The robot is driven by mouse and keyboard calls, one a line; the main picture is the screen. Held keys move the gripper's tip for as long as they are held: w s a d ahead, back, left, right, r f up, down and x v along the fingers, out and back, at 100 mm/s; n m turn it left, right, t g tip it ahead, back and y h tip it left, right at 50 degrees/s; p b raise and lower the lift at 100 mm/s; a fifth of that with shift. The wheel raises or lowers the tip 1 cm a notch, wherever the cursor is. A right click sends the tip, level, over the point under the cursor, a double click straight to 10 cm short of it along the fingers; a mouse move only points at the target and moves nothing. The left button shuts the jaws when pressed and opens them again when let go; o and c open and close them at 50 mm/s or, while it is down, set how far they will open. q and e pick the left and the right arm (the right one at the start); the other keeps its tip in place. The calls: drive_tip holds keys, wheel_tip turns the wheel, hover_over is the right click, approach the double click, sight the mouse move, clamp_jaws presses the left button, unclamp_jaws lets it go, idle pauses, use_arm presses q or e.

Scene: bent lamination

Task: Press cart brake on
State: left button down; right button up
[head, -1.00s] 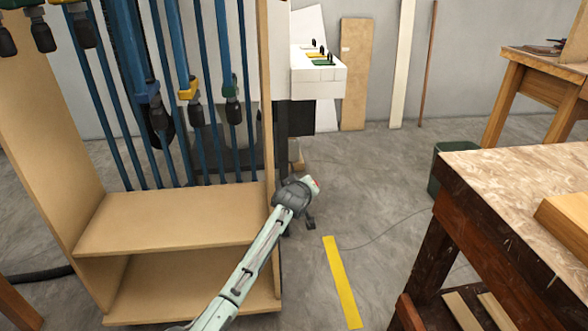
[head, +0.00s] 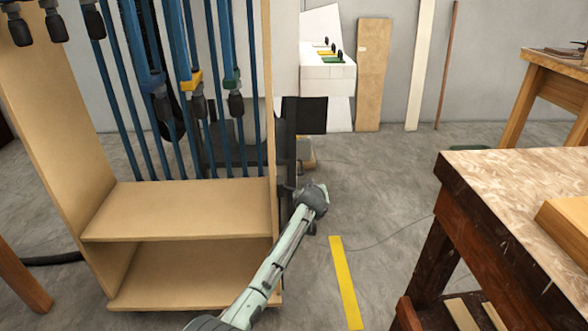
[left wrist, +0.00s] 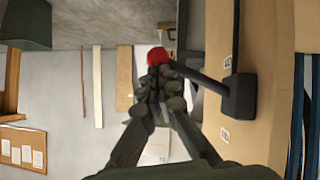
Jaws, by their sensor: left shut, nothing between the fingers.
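The wooden clamp cart (head: 185,212) stands at the left in the head view, with blue bar clamps hanging in it. In the left wrist view its side panel (left wrist: 270,95) carries a dark brake lever (left wrist: 204,80) with a red knob (left wrist: 158,56). Two small labels, too small to read, flank the lever's bracket. My left gripper (head: 318,197) is shut and empty, beside the cart's right edge. In the wrist view its fingertips (left wrist: 155,78) lie close to the knob and partly overlap it; I cannot tell whether they touch. The lever is hidden in the head view. My right gripper is out of view.
A workbench (head: 520,180) stands at the right. A yellow floor strip (head: 345,285) and a thin cable lie on open floor between cart and bench. A white unit (head: 328,75) and boards (head: 373,75) stand at the back wall.

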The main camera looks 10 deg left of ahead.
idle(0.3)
use_arm(q)
wheel_tip(320, 180, up, 10)
idle(0.6)
